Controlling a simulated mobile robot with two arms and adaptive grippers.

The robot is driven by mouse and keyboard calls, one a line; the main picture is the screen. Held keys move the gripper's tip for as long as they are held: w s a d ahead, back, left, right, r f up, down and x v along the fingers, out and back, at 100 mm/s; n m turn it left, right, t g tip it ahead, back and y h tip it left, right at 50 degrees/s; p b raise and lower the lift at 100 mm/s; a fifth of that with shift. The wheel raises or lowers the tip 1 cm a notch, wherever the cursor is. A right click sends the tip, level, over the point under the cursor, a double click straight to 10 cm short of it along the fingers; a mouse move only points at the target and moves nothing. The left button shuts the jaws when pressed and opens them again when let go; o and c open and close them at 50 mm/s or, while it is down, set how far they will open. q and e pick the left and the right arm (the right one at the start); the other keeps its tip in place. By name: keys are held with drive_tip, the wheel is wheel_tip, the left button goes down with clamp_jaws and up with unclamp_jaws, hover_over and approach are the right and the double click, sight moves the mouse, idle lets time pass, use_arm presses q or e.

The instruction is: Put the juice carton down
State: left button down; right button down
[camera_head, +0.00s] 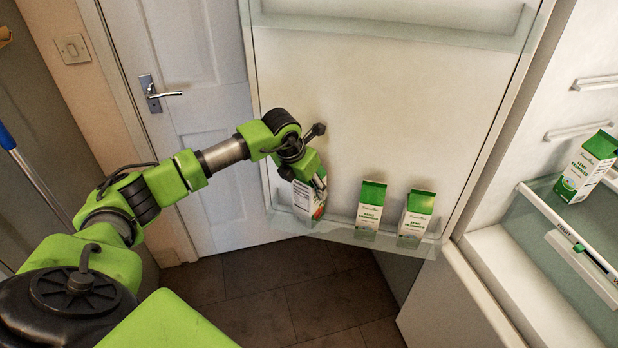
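The juice carton (303,201) is white with printed text and a red and green edge. It is at the left end of the lower shelf (345,232) on the open fridge door, tilted a little in the picture. My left gripper (316,182) is at its upper part and appears shut on it; the gripper and wrist hide the carton's top. The carton's lower end is inside the shelf's clear rail; I cannot tell whether it bears on the shelf floor. My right gripper is not in view.
Two green and white cartons (370,210) (416,218) stand to the right on the same shelf, with a gap beside the juice carton. Another carton (587,167) stands inside the fridge at the right. A white door (190,60) is behind my arm.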

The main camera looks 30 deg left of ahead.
use_arm(q)
drive_tip(key=shift+w+f, duration=0.1)
drive_tip(key=shift+f, duration=0.55)
drive_tip(key=c, duration=1)
unclamp_jaws()
drive_tip(key=shift+f, duration=0.15)
drive_tip(key=shift+s, duration=0.2)
drive_tip(key=b+v, duration=0.2)
drive_tip(key=v, duration=1)
drive_tip(key=shift+b, duration=0.4)
